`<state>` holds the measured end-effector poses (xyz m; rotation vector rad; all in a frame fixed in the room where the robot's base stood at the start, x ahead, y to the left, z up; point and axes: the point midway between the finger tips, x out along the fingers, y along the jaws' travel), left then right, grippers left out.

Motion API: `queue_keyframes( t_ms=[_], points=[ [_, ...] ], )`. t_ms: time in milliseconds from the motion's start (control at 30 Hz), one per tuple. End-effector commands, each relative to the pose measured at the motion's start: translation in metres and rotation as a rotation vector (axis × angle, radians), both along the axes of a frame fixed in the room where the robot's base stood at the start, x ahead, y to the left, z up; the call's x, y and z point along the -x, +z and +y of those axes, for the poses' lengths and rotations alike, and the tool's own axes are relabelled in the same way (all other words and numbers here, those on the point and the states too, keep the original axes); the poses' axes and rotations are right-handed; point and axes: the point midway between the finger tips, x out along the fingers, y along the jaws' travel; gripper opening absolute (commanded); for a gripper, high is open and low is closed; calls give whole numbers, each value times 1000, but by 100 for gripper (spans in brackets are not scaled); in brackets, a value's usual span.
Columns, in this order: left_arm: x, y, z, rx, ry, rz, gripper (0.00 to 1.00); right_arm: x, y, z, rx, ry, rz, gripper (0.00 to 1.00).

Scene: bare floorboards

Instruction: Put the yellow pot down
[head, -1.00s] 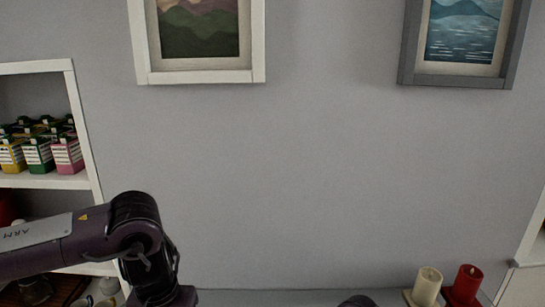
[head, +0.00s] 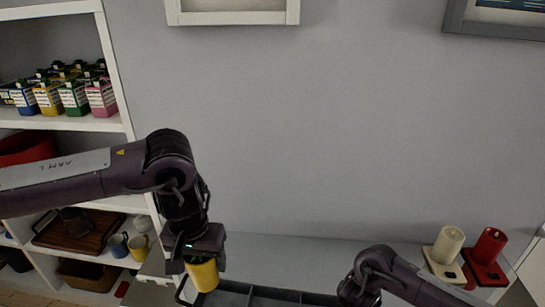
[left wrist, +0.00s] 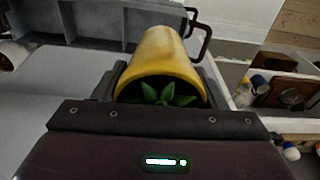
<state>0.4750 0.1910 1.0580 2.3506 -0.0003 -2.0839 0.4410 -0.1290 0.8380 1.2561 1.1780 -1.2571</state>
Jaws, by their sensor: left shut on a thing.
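The yellow pot (head: 203,276) is upside down or strongly tilted beyond what I can judge in the head view, where only its side shows below my left gripper (head: 196,256). In the left wrist view the yellow pot (left wrist: 170,58) sits between the fingers of my left gripper (left wrist: 160,88), with green leaves (left wrist: 162,97) inside its mouth. The gripper is shut on it. The pot is at the left end of a dark grey divided tray (head: 262,293); whether it touches the tray is unclear. My right arm shows at lower right, but its gripper is out of view.
The tray (left wrist: 95,22) has a dark handle (left wrist: 203,30) beside the pot. White shelves (head: 60,123) with cartons, mugs and a wooden tray (head: 76,232) stand at left. The grey surface behind the tray is clear.

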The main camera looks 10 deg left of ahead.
Motion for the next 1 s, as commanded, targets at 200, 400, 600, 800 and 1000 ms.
queue_keyframes(
  t_ms=[200,400,600,800,1000],
  points=[
    [-3,-3,-1,1,-6,-2,29,0,0,0,0,0,1,0],
    [-20,-31,-10,6,-57,-3,29,0,0,0,0,0,1,0],
    [-34,-64,-15,5,-105,-2,29,0,0,0,0,0,1,0],
    [-39,-89,-15,2,-124,3,29,0,0,0,0,-1,1,0],
    [-39,-125,-14,-1,-125,1,29,0,0,0,0,0,1,0]
  ],
)
